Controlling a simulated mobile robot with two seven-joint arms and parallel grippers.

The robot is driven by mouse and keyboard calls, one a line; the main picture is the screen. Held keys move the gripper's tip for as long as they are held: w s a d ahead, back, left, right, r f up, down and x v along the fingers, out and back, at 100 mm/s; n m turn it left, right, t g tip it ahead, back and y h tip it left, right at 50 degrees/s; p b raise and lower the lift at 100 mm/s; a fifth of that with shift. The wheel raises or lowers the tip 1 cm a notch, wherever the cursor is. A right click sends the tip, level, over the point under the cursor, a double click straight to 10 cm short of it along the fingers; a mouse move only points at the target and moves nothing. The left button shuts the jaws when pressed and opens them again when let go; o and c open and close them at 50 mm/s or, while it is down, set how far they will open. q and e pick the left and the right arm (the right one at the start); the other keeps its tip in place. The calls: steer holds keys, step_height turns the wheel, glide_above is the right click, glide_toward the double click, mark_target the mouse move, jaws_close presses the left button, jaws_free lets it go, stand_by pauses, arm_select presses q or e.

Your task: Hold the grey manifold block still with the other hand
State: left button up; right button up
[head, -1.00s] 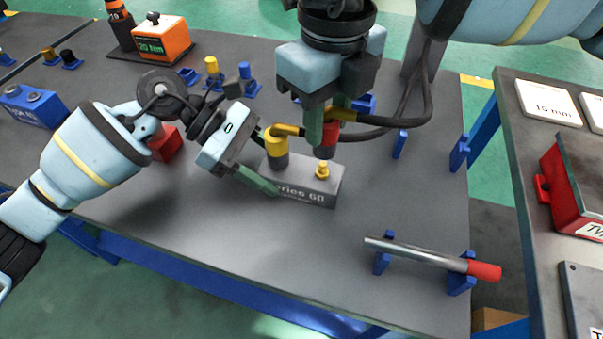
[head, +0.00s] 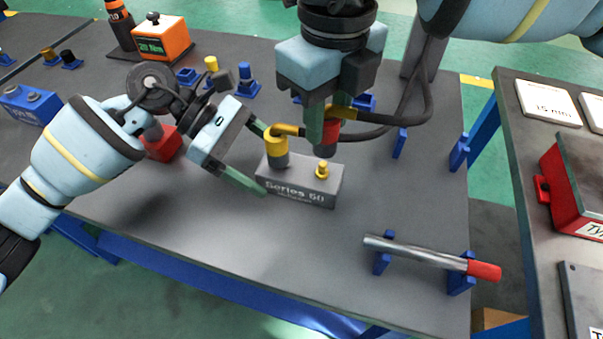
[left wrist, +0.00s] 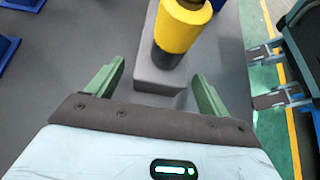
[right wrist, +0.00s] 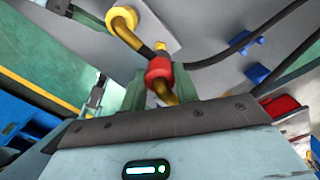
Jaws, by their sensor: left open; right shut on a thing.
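The grey manifold block (head: 325,199), marked "Series 60", lies on the table. A yellow hose fitting (head: 276,147) stands on its left part and a small yellow port (head: 322,170) on its right part. My left gripper (head: 262,163) is open at the block's left end. In the left wrist view the block (left wrist: 150,76) shows just ahead of and between the open fingers; I see no contact. My right gripper (head: 325,136) is shut on the red hose coupling (head: 326,150), above the yellow port. The coupling (right wrist: 159,70) also shows between the fingers in the right wrist view.
A metal rod with a red end (head: 425,254) rests on blue stands at the front right. A red block (head: 163,143) is behind my left wrist. Black hose (head: 415,122) loops to the right. The table in front of the block is clear.

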arm_select(q)
steer(key=v, duration=1)
steer(key=shift+a, duration=0.15)
steer(key=shift+w+r, duration=0.1)
steer(key=shift+r, duration=0.1)
arm_select(e)
steer(key=shift+r, duration=0.1)
steer(key=shift+r+p, duration=1.65)
steer(key=shift+r, duration=0.35)
arm_select(q)
step_height(320, 180, up, 4)
steer(key=shift+r, duration=0.2)
steer(key=shift+f, duration=0.1)
arm_select(e)
steer(key=shift+f, duration=0.1)
